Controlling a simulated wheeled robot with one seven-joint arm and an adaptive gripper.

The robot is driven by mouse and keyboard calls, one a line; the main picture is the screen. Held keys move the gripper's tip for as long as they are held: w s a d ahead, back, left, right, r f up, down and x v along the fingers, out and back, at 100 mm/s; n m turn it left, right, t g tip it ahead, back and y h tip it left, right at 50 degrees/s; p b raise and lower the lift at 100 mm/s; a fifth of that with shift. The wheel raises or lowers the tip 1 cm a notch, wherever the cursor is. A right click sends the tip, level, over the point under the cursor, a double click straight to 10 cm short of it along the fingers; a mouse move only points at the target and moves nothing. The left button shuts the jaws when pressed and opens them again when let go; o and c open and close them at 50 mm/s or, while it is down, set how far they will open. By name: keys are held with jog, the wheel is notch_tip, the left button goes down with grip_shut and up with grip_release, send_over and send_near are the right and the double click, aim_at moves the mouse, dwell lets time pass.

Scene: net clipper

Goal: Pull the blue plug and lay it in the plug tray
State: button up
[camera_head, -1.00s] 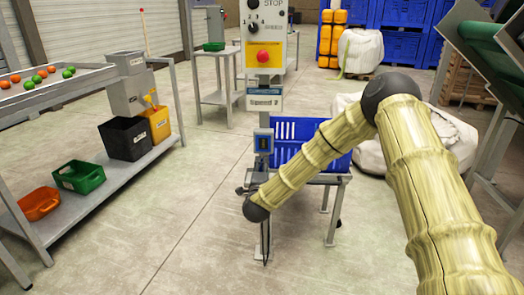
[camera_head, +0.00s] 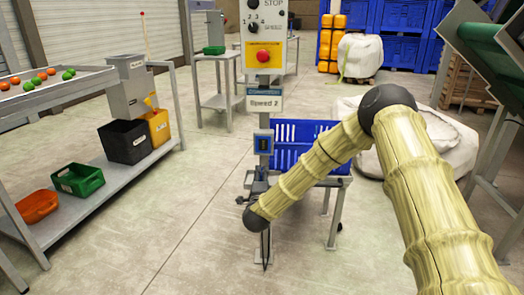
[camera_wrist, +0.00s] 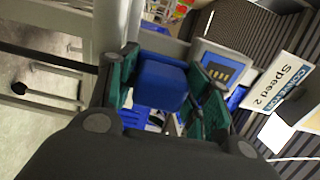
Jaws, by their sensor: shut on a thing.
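The blue plug (camera_wrist: 160,85) is a block between the green-padded fingers of my gripper (camera_wrist: 163,88) in the wrist view. My gripper is shut on it. The blue-framed socket plate (camera_wrist: 220,66) with dark slots lies just right of the plug, apart from it in the picture. In the head view the plate (camera_head: 263,142) is on the post below the control box, and my gripper (camera_head: 252,188) is below it, small and dark. The plug cannot be made out there. I cannot tell which container is the plug tray.
A blue crate (camera_head: 318,132) stands on a frame behind the post. A control box (camera_head: 264,55) with a red button is above.

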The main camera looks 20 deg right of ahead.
jog(key=shift+w+d, duration=0.15)
jog(key=shift+w, duration=0.25)
jog(key=shift+b+x, duration=0.45)
jog(key=shift+x, duration=0.65)
jog(key=shift+w+d, duration=0.15)
jog(key=shift+w+d+f, duration=0.15)
jog(key=shift+w+d, duration=0.05)
jog(key=shift+w, duration=0.35)
jog(key=shift+w, duration=0.1)
dwell(0.4)
